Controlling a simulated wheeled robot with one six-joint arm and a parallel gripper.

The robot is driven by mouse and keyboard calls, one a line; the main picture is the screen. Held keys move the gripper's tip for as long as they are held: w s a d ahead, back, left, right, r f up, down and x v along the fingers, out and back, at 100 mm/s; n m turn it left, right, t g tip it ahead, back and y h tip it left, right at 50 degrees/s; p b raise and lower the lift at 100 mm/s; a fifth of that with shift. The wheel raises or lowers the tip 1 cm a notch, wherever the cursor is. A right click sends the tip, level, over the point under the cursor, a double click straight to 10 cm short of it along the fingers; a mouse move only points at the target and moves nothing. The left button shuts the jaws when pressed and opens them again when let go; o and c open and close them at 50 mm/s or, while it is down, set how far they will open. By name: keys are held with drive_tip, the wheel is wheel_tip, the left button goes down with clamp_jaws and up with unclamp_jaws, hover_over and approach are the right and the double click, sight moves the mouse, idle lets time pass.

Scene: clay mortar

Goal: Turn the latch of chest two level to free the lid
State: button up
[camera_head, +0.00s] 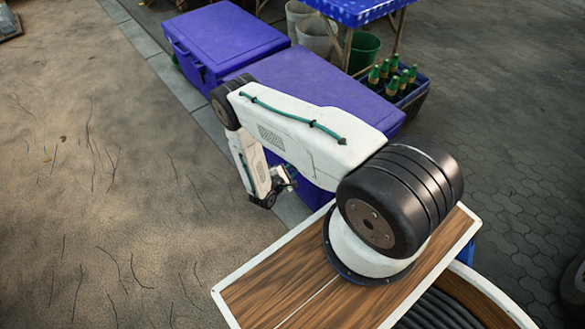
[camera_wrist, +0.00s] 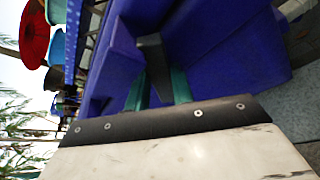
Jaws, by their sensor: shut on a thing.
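Two blue chests stand in a row in the head view: one at the back left (camera_head: 222,38) and a nearer one (camera_head: 320,82), partly covered by my arm. Both lids look closed. My gripper (camera_head: 288,178) is at the front side of the nearer chest. In the wrist view its two teal fingers (camera_wrist: 159,90) are shut on a dark latch (camera_wrist: 153,52) against the blue chest wall (camera_wrist: 225,45). The latch bar runs roughly up and down in that sideways-rolled picture. I cannot tell whether it is exactly level. The head view hides the latch.
A crate of green bottles (camera_head: 398,84) stands right of the nearer chest. A blue-topped table (camera_head: 352,10), pale buckets (camera_head: 316,36) and a green bucket (camera_head: 364,50) are behind. The sandy ground (camera_head: 100,160) at left is free.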

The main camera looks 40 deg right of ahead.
drive_tip(key=m+t, duration=0.1)
drive_tip(key=m, duration=0.1)
drive_tip(key=f+m+t+h, duration=0.1)
drive_tip(key=m, duration=0.2)
drive_tip(key=m+h, duration=0.1)
drive_tip(key=m, duration=0.1)
drive_tip(key=shift+s+f+m+t, duration=0.2)
drive_tip(key=shift+s+m+t, duration=0.1)
drive_tip(key=shift+s+t, duration=0.1)
idle(0.6)
drive_tip(key=o, duration=1)
drive_tip(key=shift+w, duration=0.1)
drive_tip(key=shift+v, duration=3.95)
drive_tip(key=shift+f, duration=0.15)
